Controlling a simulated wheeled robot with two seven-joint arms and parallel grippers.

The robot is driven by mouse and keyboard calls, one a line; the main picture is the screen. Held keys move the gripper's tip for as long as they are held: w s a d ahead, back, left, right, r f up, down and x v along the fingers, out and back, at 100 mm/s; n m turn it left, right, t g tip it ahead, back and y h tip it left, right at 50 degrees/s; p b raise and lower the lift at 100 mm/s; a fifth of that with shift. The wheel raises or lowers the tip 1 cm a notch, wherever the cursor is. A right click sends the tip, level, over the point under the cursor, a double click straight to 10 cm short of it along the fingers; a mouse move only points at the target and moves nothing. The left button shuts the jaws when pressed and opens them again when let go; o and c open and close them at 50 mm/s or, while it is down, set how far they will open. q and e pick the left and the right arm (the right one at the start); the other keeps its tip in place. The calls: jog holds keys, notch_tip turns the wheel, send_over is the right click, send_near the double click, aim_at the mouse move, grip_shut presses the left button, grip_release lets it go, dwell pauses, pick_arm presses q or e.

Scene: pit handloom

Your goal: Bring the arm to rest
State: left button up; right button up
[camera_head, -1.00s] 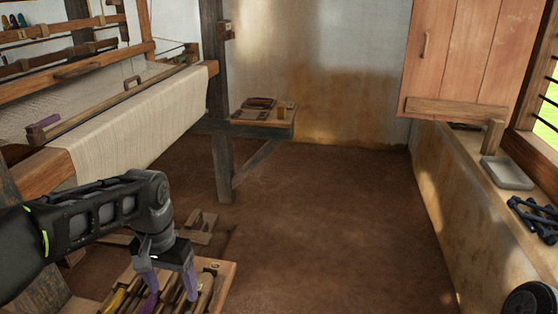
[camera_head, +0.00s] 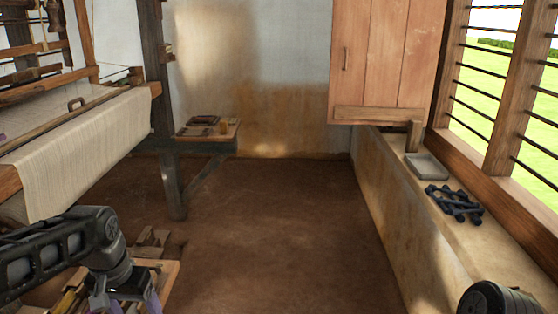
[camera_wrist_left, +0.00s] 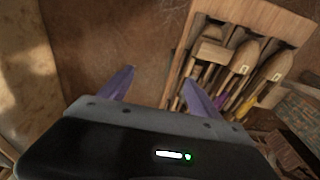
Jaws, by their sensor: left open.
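My left arm (camera_head: 45,258) comes in at the lower left of the head view. Its gripper (camera_head: 125,302) is at the bottom edge, over a wooden tray (camera_head: 168,280) of tools that is partly cut off and hidden by the arm. In the left wrist view the gripper (camera_wrist_left: 155,84) has its two purple fingers apart with nothing between them. The tray (camera_wrist_left: 268,18) there holds several wooden-handled tools, beside and below the right finger. My right gripper is not in view.
The loom with pale cloth (camera_head: 90,140) stands at the left. A small side shelf (camera_head: 215,140) with items is behind it. A wooden cabinet (camera_head: 385,60) hangs at the back right. A ledge holds a grey tray (camera_head: 427,166) and dark blue tools (camera_head: 455,203). The middle floor (camera_head: 270,220) is clear.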

pick_arm(q)
jog(key=w+d+f+n+t+h+p, duration=0.1)
jog(key=w+d+f+t+h, duration=0.15)
jog(key=d+f, duration=0.5)
jog(key=w+d+f+t+h+p, duration=0.1)
jog(key=w+d+f, duration=0.2)
jog(key=d+f, duration=0.45)
jog(key=s+d+f+g+p, duration=0.1)
jog(key=s+d+f, duration=0.3)
jog(key=s+f, duration=0.4)
jog(key=s+d+f+g+p, duration=0.2)
jog(key=s+d+f, duration=0.3)
jog(key=s, duration=0.9)
notch_tip(320, 180, down, 3)
jog(key=shift+s+d+r+n+g+p, duration=0.15)
jog(key=shift+d+n+g+p, duration=0.15)
jog(key=shift+g, duration=0.25)
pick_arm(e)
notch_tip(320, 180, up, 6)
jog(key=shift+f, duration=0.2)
pick_arm(q)
jog(key=shift+h, duration=0.25)
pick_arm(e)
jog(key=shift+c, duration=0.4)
